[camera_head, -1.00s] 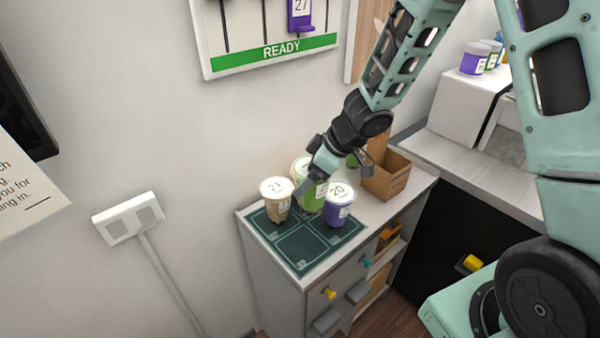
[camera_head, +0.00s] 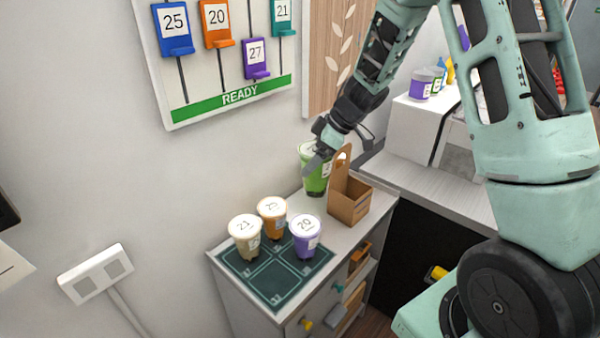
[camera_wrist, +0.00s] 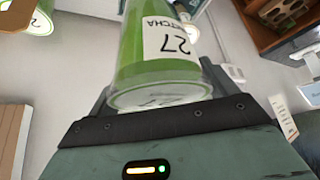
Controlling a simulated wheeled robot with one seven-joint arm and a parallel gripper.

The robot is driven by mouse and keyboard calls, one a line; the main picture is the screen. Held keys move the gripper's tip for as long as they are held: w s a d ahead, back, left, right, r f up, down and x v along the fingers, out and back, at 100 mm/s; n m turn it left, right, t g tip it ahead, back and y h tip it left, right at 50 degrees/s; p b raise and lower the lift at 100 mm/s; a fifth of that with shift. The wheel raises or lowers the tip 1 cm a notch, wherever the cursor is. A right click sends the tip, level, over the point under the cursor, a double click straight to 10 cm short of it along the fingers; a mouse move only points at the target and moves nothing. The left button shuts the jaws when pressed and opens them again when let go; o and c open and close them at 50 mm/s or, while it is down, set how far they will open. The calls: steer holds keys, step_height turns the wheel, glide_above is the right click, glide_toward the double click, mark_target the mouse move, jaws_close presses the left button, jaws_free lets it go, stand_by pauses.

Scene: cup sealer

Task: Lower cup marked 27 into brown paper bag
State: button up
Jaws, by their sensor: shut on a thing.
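The cup marked 27 (camera_wrist: 150,72) is green with a white label and fills the middle of the wrist view. My gripper (camera_head: 318,160) is shut around it. In the head view a green cup (camera_head: 316,184) shows at my gripper, beside the brown container; its number is not readable there. The brown open-topped container (camera_head: 349,204) has an upright handle panel and stands on the counter just right of the green cup. It looks more like a carton than a bag. Its inside is mostly hidden.
Cups 21 (camera_head: 245,235), 23 (camera_head: 271,215) and 20 (camera_head: 305,236) stand on the dark green tray (camera_head: 272,283), left of the container. Another green cup (camera_wrist: 40,22) shows partly in the wrist view. A white machine (camera_head: 415,127) stands at right.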

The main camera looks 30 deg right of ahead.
steer(key=w+d+r, duration=0.3)
steer(key=d, duration=0.7)
steer(key=w+d+r, duration=0.3)
steer(key=d+r, duration=0.1)
steer(key=d, duration=0.6)
steer(key=shift+w+d+r, duration=0.15)
steer(key=shift+d, duration=0.05)
steer(key=shift+a, duration=0.15)
steer(key=shift+w+a, duration=0.25)
steer(key=shift+w, duration=0.05)
